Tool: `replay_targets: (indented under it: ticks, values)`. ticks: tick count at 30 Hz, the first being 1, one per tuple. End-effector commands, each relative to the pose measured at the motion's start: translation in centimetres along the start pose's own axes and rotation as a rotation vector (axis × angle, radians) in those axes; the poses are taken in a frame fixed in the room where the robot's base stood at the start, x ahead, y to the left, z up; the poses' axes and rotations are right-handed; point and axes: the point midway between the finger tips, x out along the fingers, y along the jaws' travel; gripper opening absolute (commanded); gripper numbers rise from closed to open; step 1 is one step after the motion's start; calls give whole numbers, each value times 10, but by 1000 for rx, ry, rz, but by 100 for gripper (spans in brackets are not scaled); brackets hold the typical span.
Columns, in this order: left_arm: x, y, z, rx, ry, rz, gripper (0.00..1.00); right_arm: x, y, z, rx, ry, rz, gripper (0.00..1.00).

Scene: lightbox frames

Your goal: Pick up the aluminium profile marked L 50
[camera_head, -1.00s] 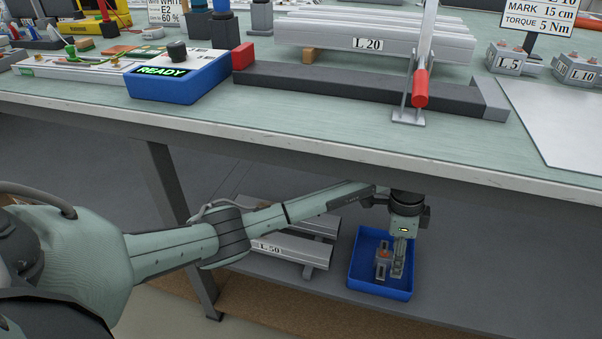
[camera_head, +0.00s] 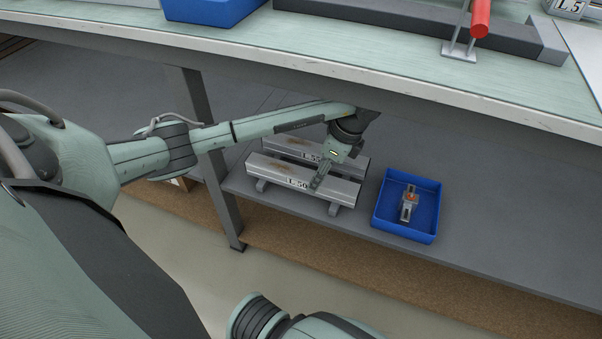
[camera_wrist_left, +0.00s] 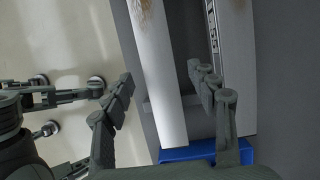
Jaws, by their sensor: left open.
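The aluminium profile marked L 50 (camera_head: 272,174) is a silver bar with a brownish stain, lying on supports on the lower shelf. My left gripper (camera_head: 316,185) is open at its right part, close to the label. In the left wrist view the open fingers (camera_wrist_left: 160,78) are on either side of the L 50 bar (camera_wrist_left: 158,75), one over the shelf side and one at the gap towards the L 55 profile (camera_wrist_left: 240,60). I cannot tell whether they touch it. The L 55 profile (camera_head: 345,165) lies parallel behind it. My right gripper is out of view.
The workbench top (camera_head: 350,50) overhangs above my left arm. A table leg (camera_head: 222,190) stands to the left.

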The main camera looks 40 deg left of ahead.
Motion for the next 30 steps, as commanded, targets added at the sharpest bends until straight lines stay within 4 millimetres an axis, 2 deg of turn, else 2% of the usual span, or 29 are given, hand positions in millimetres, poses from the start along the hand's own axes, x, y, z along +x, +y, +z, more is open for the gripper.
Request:
replay_targets:
  ticks: [8, 9, 14, 21, 30]
  values:
    - [10, 0, 34, -3, -2, 0, 59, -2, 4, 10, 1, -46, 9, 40]
    - [16, 1, 36, -1, -3, 3, 59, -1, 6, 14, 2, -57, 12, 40]
    - [38, 0, 33, 0, 0, 1, 59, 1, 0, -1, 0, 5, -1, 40]
    - [40, 0, 33, 0, 0, -1, 59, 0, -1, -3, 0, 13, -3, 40]
    - [40, 0, 33, 0, 0, -1, 21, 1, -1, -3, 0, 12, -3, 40]
